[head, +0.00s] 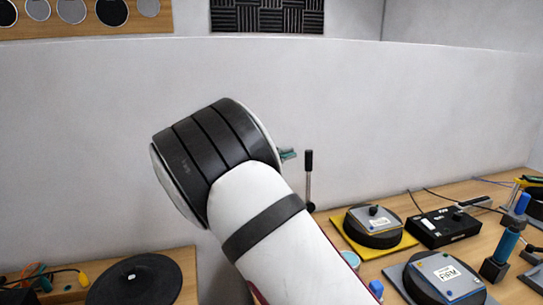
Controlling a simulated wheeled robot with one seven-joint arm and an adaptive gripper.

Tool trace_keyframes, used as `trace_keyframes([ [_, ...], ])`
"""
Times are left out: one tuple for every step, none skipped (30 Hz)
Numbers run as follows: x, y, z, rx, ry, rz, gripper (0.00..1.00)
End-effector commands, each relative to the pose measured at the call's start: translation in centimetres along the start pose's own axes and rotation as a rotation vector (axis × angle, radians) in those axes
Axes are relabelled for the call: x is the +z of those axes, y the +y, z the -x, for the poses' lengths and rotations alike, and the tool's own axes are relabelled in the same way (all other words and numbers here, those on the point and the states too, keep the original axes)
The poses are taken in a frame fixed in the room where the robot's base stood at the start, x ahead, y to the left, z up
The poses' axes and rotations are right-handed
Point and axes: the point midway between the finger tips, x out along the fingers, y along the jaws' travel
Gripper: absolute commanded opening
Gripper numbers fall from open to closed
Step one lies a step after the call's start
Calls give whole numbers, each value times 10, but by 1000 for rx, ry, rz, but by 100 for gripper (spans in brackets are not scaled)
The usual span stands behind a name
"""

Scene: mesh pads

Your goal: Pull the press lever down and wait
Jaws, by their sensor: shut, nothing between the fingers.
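The press lever (308,172) stands upright right of the picture's middle. It has a black grip on top of a thin metal rod. The rod's foot and the press body are mostly hidden behind my white arm. My gripper (288,154) is almost wholly hidden behind my arm's black-banded joint. Only a small teal and grey tip sticks out, just left of the lever's grip. In the picture a narrow gap separates the tip from the grip; I cannot tell the distance in depth. Nothing shows held at the tip, and it looks shut.
On the right bench, a black disc with a grey block (374,226) sits on a yellow mat, beside a black control box (443,228). A labelled grey pad (445,275) lies in front. A blue-handled tool (510,240) stands far right. A black round pad (135,280) lies on the left bench.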

Motion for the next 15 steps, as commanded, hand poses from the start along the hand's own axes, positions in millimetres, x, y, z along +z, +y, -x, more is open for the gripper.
trace_keyframes([
  [2, 1, -11, 0, -4, 0, 0],
  [1, 1, -16, -1, -3, 0, 0],
  [4, 1, -17, -2, -1, 1, 0],
  [10, 2, -12, -2, 1, 2, 0],
  [15, 2, -10, -2, 2, 2, 0],
  [20, 3, -8, -1, 2, 2, 0],
  [24, 2, -8, -1, 1, 2, 0],
  [27, 2, -7, 0, 1, 1, 0],
  [30, 2, -6, 0, 1, 1, 0],
  [32, 2, -5, -1, 1, 1, 0],
  [34, 2, -4, -1, 1, 0, 0],
  [35, 1, -4, 0, 1, -1, 0],
  [36, 1, -3, 0, 1, -1, 0],
  [37, 1, -3, 0, 1, -1, 0],
  [38, 1, -3, 0, 1, -1, 0],
])
